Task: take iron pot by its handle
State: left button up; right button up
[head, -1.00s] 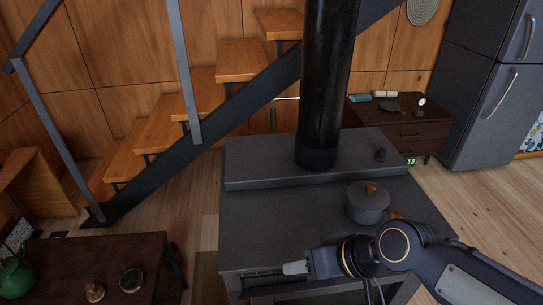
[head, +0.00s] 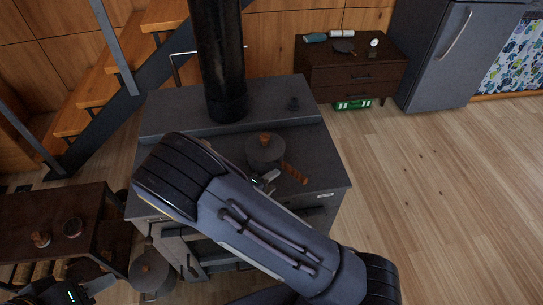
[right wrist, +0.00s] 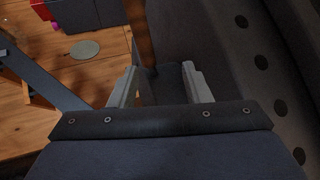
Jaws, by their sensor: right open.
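The iron pot (head: 262,154), dark grey with a wooden lid knob, stands on the black stove (head: 318,160). Its brown wooden handle (head: 295,174) points toward the lower right. My right gripper (head: 267,181) is at the pot's near side, just left of the handle. In the right wrist view the right gripper (right wrist: 160,84) is open, and the handle (right wrist: 140,35) shows between and beyond its fingers; contact is unclear. My left gripper (head: 72,293) is at the bottom left, partly cut off, and its jaws are unclear.
A stovepipe (head: 220,65) rises behind the pot. A dark pan (head: 152,270) is at the stove's lower left. A low table (head: 60,205) stands at left, and a drawer cabinet (head: 350,75) at the back. The wooden floor (head: 430,190) on the right is clear.

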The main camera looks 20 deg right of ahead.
aim_at(289, 172)
jog(key=shift+n+h, duration=0.3)
jog(key=shift+h, duration=0.5)
jog(key=x, duration=0.2)
jog(key=p+x, duration=0.1)
jog(key=x, duration=0.2)
jog(key=s+d+r+p+x, duration=0.1)
jog(key=x, duration=0.1)
jog(key=shift+d, duration=0.3)
grip_shut()
jog(key=shift+r, duration=0.15)
